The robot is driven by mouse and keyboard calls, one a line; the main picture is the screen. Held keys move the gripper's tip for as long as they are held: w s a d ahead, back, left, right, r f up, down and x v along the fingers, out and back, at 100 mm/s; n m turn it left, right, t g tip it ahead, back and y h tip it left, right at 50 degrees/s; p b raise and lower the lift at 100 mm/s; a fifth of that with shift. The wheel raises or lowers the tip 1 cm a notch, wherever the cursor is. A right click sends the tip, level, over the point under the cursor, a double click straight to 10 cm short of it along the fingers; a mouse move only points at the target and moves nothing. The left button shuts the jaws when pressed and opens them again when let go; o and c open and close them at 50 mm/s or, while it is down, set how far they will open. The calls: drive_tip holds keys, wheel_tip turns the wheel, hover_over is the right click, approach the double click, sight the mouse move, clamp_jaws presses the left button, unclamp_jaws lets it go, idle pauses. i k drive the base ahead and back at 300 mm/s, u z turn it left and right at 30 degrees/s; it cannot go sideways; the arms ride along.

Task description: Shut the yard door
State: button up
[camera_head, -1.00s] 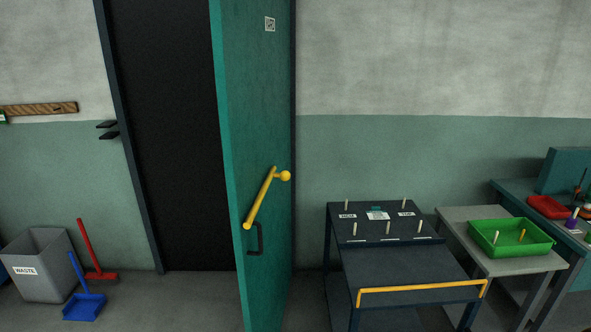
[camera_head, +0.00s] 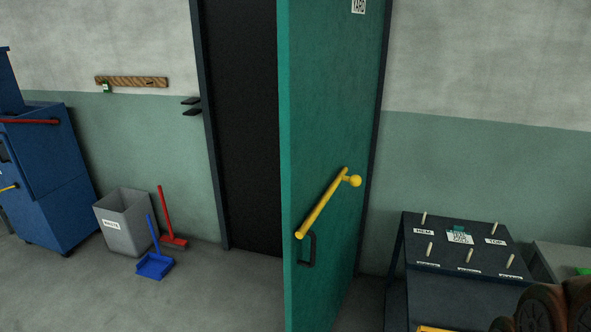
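The teal yard door (camera_head: 330,110) stands open, swung out from the wall towards me, with its hinge side at the right of the dark doorway (camera_head: 240,120). A slanted yellow bar with a ball end (camera_head: 322,208) is on the door's face. A dark pull handle (camera_head: 311,250) sits just below it. The door's lower edge is out of view. My gripper is not in view.
A grey waste bin (camera_head: 125,225), a blue dustpan (camera_head: 155,264), a red brush (camera_head: 172,240) and a blue cabinet (camera_head: 50,185) stand left of the doorway. A dark pegged table (camera_head: 430,240) is right of the door. A brown rounded shape (camera_head: 550,308) fills the lower right corner.

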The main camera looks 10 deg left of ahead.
sight(330, 50)
drive_tip(key=u, duration=0.2)
drive_tip(key=i, duration=0.25)
drive_tip(key=u, duration=0.2)
drive_tip(key=k, duration=1.2)
drive_tip(key=u, duration=0.8)
drive_tip(key=i, duration=1.15)
drive_tip(key=z, duration=0.7)
